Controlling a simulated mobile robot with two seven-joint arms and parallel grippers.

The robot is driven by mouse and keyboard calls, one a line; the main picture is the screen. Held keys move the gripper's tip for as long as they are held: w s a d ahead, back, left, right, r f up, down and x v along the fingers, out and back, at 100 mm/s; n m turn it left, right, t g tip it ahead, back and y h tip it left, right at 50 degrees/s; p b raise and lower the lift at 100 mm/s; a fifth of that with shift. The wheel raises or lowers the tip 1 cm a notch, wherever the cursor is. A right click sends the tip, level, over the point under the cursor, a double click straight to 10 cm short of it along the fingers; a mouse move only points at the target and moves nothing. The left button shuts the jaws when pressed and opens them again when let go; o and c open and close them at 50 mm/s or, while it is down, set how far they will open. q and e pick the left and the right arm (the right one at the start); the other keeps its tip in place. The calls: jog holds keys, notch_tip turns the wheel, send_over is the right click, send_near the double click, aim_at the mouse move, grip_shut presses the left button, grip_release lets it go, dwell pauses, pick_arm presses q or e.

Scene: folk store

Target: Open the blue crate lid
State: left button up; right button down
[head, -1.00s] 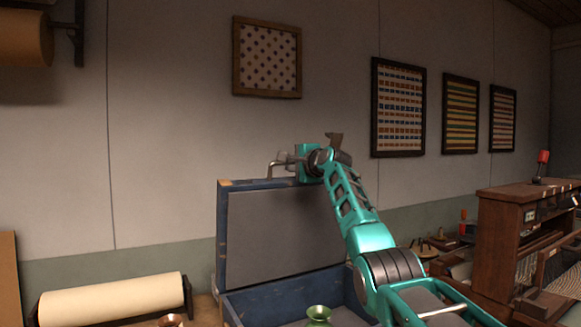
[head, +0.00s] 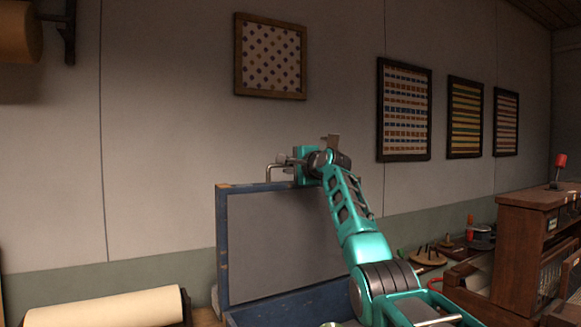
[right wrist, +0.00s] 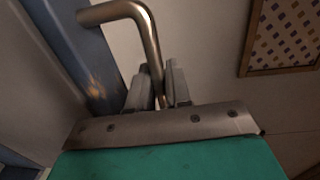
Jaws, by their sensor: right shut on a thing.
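The blue crate (head: 285,304) stands at the bottom middle of the head view, mostly cut off by the lower edge. Its blue-framed lid (head: 222,245) is raised and stands about upright, showing its grey inner face. A bent metal handle (right wrist: 150,40) sits at the lid's top edge. My right gripper (right wrist: 158,88) is shut on the handle, with a finger on each side of the bar. In the head view my right gripper (head: 290,162) is at the top of the lid, and my arm hides the lid's right part. My left gripper is not in view.
A pale paper roll (head: 105,308) lies at the lower left. A dark wooden cabinet (head: 520,245) stands at the right, with small items on the surface beside it. The wall behind the lid holds a dotted framed pattern (head: 270,58).

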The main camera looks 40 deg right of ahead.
jog(key=c, duration=1.2)
grip_release()
jog(key=shift+s, duration=0.1)
jog(key=shift+s+f, duration=0.1)
jog(key=shift+s, duration=0.15)
jog(key=b+v, duration=0.4)
jog(key=v, duration=0.8)
jog(key=shift+a, duration=0.2)
